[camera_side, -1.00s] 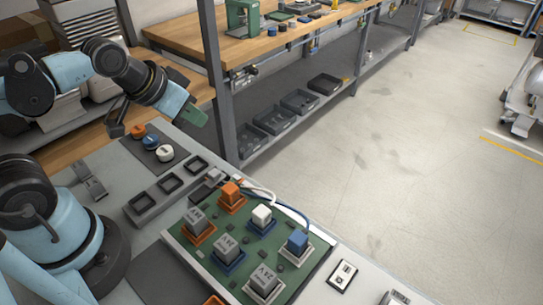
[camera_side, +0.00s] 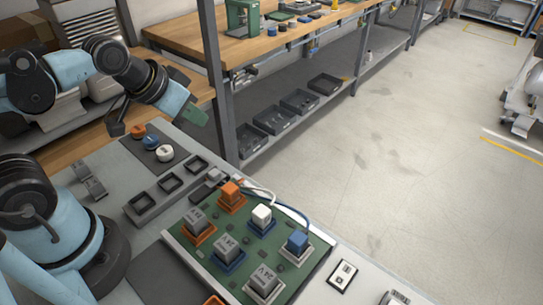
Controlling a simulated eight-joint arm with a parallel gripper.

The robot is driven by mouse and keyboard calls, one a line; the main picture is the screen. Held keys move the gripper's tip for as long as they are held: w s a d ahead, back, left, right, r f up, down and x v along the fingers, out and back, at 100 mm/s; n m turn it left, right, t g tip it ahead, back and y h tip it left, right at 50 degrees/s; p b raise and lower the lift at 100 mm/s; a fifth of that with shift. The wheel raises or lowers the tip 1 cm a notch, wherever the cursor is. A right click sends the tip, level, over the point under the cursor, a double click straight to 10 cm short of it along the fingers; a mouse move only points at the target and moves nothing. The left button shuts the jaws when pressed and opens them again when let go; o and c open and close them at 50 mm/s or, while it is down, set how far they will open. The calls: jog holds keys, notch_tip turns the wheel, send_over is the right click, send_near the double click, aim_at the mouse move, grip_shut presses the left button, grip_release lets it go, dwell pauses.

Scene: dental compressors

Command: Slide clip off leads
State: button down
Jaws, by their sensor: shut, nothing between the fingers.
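The leads are a white and a blue cable (camera_side: 290,209) that arch over the back edge of a green circuit board (camera_side: 285,262). They run from a grey block (camera_side: 213,176) at the board's back left corner towards the white plug (camera_side: 261,214) and the blue plug (camera_side: 297,241). An orange plug (camera_side: 231,191) stands beside that corner. The clip is too small to make out for certain where the leads bunch together. My gripper (camera_side: 117,128) is shut and empty, up at the left near the coloured caps, well apart from the leads.
Orange, blue and white round caps (camera_side: 151,142) sit on a dark mat. Several grey blocks (camera_side: 228,246) stand on the board. A shelf post (camera_side: 216,90) rises behind the bench near my gripper.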

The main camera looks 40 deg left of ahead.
aim_at(215, 177)
jog(key=w+d+f+g, duration=0.1)
jog(key=w+d+g, duration=0.2)
jog(key=w+g, duration=0.7)
jog(key=shift+w+g, duration=0.4)
jog(key=shift+g, duration=0.3)
jog(key=shift+d+f, duration=0.1)
jog(key=x, duration=0.3)
jog(key=s+x, duration=0.1)
jog(key=x, duration=0.3)
jog(key=s+r+x, duration=0.1)
jog(key=x, duration=0.3)
jog(key=shift+s, duration=0.85)
